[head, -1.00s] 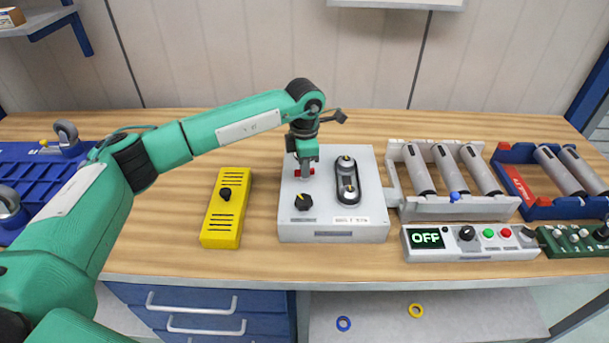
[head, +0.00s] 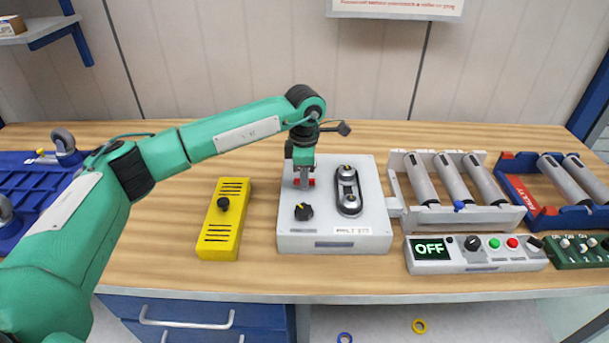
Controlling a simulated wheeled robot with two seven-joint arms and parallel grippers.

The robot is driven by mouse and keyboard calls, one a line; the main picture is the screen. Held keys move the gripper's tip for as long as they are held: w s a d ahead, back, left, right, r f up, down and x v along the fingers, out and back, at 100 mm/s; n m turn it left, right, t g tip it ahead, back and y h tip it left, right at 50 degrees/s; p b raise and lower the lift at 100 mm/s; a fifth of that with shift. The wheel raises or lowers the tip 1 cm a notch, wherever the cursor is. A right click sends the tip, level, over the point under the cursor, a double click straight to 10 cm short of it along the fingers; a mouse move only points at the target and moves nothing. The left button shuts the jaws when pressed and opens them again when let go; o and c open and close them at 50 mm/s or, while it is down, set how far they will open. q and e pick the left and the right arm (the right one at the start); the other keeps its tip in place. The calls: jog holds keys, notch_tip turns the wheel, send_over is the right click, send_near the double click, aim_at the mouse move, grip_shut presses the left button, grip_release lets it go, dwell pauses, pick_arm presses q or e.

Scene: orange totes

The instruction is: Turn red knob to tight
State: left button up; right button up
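The red knob (head: 311,182) sits on the top face of the light grey box (head: 350,232), toward its back left. Only its red edges show; my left gripper covers the rest. My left gripper (head: 304,181) points straight down over the knob, with its fingertips at it. Whether the fingers are closed on the knob cannot be made out. A black knob (head: 303,211) is nearer the front of the same box. A black belt with two pulleys (head: 348,190) is to the right. My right gripper is not in view.
A yellow box (head: 224,220) with a black knob lies left of the grey box. To the right are a roller rack (head: 460,216), a control box reading OFF (head: 452,266) and a blue faulty-roller rack (head: 560,222). Bare wood lies in front.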

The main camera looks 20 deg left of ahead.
pick_arm(q)
jog(key=o, duration=0.4)
jog(key=shift+r, duration=0.15)
